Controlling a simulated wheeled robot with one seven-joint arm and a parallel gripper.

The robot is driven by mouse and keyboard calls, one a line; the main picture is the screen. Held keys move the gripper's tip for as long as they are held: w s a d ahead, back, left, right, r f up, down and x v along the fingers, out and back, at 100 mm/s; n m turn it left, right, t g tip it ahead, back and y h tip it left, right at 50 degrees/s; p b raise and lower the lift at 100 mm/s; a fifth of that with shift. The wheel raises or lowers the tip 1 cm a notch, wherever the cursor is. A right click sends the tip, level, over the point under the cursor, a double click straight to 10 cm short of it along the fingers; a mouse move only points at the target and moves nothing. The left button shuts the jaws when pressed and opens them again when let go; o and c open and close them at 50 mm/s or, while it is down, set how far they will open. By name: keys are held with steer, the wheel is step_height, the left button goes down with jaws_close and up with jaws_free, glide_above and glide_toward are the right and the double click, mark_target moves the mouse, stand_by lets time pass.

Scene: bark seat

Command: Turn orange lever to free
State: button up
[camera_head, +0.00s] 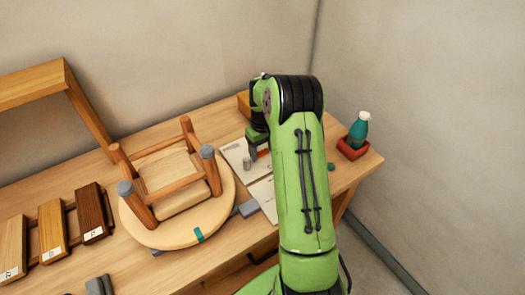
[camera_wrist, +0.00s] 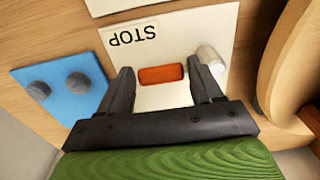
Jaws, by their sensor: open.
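In the wrist view an orange lever (camera_wrist: 162,74) lies on a white plate (camera_wrist: 178,38) whose label reads STOP, seen upside down. My gripper (camera_wrist: 164,80) is open, with one dark finger on each side of the lever. I cannot tell whether the fingers touch it. A pale metal cylinder (camera_wrist: 210,58) stands on the plate by the right finger. In the head view my gripper (camera_head: 256,152) is at the back of the bench, over the white plate (camera_head: 237,156), and my arm hides much of that area. No "free" label is readable.
A blue plate (camera_wrist: 60,88) with two grey knobs is at left in the wrist view. A teal bottle (camera_head: 358,130) stands in a red tray at right. Wood samples (camera_head: 52,230) lie at far left.

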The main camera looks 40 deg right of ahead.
steer(key=shift+c, duration=0.2)
jaws_close()
